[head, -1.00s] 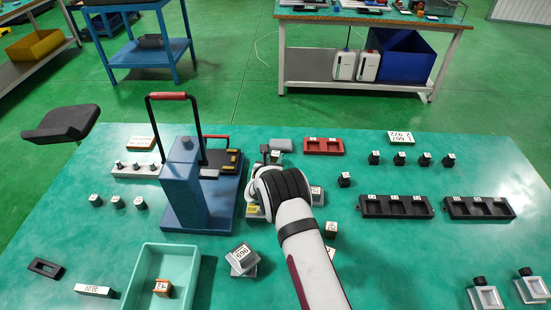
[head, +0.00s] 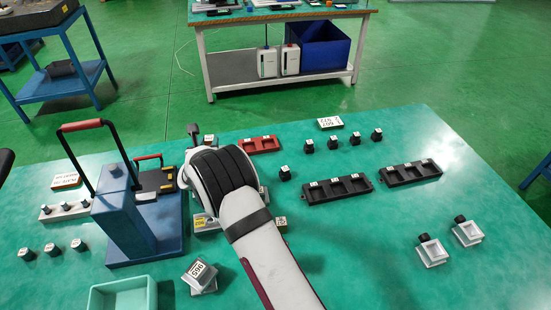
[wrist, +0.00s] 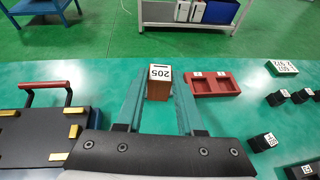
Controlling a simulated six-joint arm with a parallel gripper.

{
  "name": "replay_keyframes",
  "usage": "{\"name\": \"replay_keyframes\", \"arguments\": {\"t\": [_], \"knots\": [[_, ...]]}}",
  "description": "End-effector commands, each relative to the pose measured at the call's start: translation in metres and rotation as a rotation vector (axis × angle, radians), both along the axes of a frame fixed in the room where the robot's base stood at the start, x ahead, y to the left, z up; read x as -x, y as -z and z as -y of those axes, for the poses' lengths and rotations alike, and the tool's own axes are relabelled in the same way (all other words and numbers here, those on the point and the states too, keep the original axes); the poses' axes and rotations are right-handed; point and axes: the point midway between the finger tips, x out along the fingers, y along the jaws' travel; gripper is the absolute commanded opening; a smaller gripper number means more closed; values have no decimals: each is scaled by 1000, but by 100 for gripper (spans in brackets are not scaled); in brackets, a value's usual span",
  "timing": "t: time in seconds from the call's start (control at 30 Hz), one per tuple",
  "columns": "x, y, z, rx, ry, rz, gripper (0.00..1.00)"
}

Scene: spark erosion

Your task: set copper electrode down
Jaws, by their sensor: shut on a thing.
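The copper electrode (wrist: 158,88), a brown block with a white label reading 205 on top, is between the two grey-green fingers of my gripper (wrist: 158,100) in the wrist view. My gripper is shut on it, and the block looks upright. Its lower end is not clearly seen, so I cannot tell whether it touches the table. A red tray (wrist: 214,84) with two pockets lies just right of the held block; it also shows in the head view (head: 260,146). In the head view my wrist hides the fingers.
A blue press-like stand (head: 125,220) with a tall handle stands left of my arm. Black trays (head: 337,190) and several small dark holders (head: 332,143) lie to the right. A teal bin (head: 96,299) and a labelled block (head: 200,273) are in front. Open table lies at right centre.

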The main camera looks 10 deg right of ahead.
Motion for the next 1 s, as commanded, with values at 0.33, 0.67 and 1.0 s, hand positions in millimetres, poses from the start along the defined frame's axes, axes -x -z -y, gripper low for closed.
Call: {"name": "replay_keyframes", "arguments": {"t": [0.33,0.67,1.0], "knots": [[13,-4,147,8,218,0,0],[98,-10,343,6,538,-1,0],[127,0,386,0,644,0,0]]}}
